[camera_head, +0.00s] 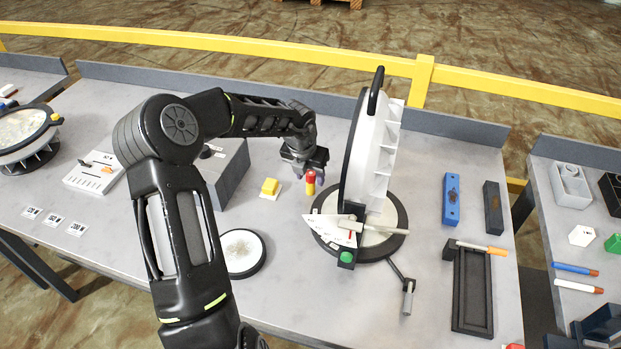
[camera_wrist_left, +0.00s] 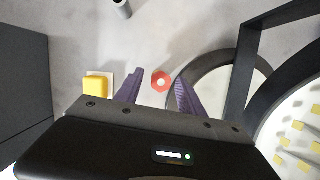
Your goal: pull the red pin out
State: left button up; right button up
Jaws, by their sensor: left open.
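The red pin (camera_head: 311,177) stands upright on the grey table, just left of the lamp's round base, with a yellow part below its red top. In the left wrist view the red pin (camera_wrist_left: 161,82) shows from above as a red many-sided head with a pale centre. My left gripper (camera_head: 316,173) is right above and around it in the head view. In the left wrist view its purple fingers (camera_wrist_left: 160,92) are open, one on each side of the pin with gaps. I cannot tell whether they touch it. My right gripper is not in view.
The tilted white lamp head (camera_head: 371,150) on its round black-rimmed base (camera_head: 385,245) stands close on the right. A yellow button (camera_head: 269,187) and a grey box (camera_head: 228,170) are on the left. A flat disc (camera_head: 242,253) lies in front. A black tray (camera_head: 472,290) is farther right.

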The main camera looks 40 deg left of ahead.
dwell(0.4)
pick_arm(q)
jog(key=shift+c, duration=0.5)
grip_shut()
jog(key=shift+o, duration=1.1)
grip_release()
